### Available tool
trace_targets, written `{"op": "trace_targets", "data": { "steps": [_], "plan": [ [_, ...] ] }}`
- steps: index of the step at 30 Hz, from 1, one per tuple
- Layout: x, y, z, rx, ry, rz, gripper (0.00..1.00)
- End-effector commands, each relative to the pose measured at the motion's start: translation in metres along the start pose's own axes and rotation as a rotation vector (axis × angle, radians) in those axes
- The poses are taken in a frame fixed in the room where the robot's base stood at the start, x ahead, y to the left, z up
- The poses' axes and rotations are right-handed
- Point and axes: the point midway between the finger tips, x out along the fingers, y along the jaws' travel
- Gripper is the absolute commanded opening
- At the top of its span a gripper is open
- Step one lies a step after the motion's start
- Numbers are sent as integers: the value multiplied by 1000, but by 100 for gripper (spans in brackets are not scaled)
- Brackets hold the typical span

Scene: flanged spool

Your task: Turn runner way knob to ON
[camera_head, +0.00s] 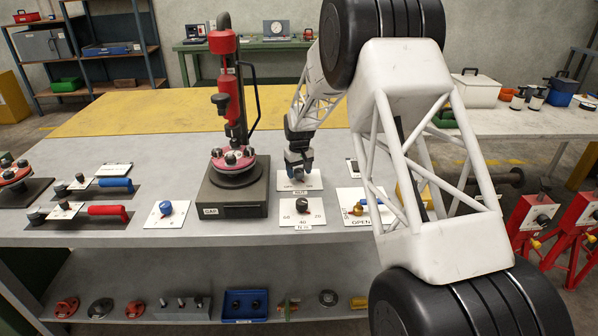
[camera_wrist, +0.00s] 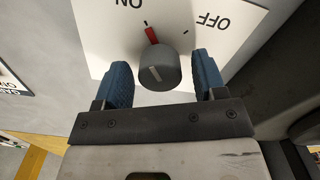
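The knob (camera_wrist: 158,70) in the wrist view is a grey round knob with a pale line on its face and a red pointer. It sits on a white plate (camera_wrist: 100,35) marked ON and OFF. The red pointer is near the tick beside ON, away from the OFF tick. My gripper (camera_wrist: 161,60) is open, with one blue finger on each side of the knob. Narrow gaps show between fingers and knob. In the head view my gripper (camera_head: 298,168) is low over the same plate (camera_head: 312,181) and hides the knob.
A 60-40-20 dial plate (camera_head: 302,214) lies just in front. An OPEN valve plate (camera_head: 352,205) is to the right. The red press on a dark base (camera_head: 232,195) stands close to the left. A blue knob plate (camera_head: 166,214) lies farther left.

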Motion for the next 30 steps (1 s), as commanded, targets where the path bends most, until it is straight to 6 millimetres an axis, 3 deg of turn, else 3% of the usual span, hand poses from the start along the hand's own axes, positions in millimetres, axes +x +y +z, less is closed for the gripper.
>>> {"op": "trace_targets", "data": {
  "steps": [14,30],
  "plan": [
    [-6,0,0,1,0,0,67],
    [-67,0,0,0,1,0,67]
  ]
}}
